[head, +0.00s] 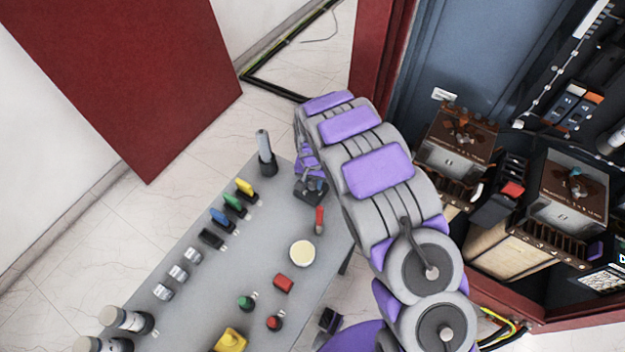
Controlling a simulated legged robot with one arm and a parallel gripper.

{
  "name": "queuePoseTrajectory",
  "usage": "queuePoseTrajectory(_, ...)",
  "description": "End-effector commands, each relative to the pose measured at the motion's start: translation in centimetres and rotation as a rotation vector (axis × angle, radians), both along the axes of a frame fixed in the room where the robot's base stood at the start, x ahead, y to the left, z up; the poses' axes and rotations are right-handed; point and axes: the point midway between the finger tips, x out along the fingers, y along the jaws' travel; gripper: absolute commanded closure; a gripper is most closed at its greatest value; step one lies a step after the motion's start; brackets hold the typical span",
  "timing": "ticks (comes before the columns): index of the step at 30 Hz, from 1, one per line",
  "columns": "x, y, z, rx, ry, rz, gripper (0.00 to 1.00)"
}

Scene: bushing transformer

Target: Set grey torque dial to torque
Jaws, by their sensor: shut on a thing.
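My gripper (311,188) is at the right edge of the grey table (208,288), low over its top. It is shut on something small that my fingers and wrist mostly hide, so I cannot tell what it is. A small red piece with a grey end (319,219) shows just below my fingers; I cannot tell if it touches them. No grey torque dial can be made out for certain. A grey upright piece in a dark base (265,152) stands at the table's far corner, left of my gripper.
A row of yellow, green, blue and black pieces (229,213) lines the table's left side. A cream disc (302,253), a red block (283,284) and a yellow piece (230,341) sit nearer. An open cabinet (480,70) with transformers (574,195) stands at right.

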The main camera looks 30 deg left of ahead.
Motion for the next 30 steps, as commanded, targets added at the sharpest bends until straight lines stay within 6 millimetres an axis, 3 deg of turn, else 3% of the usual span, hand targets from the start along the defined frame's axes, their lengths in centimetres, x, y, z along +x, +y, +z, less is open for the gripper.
queuePoseTrajectory(12, 0.30, 0.18, 0.12, 0.007, -0.008, -0.200, 0.95)
queuePoseTrajectory(29, 0.36, 0.20, 0.17, 0.008, -0.008, -0.233, 0.95)
queuePoseTrajectory(30, 0.36, 0.20, 0.17, 0.008, -0.008, -0.233, 0.64)
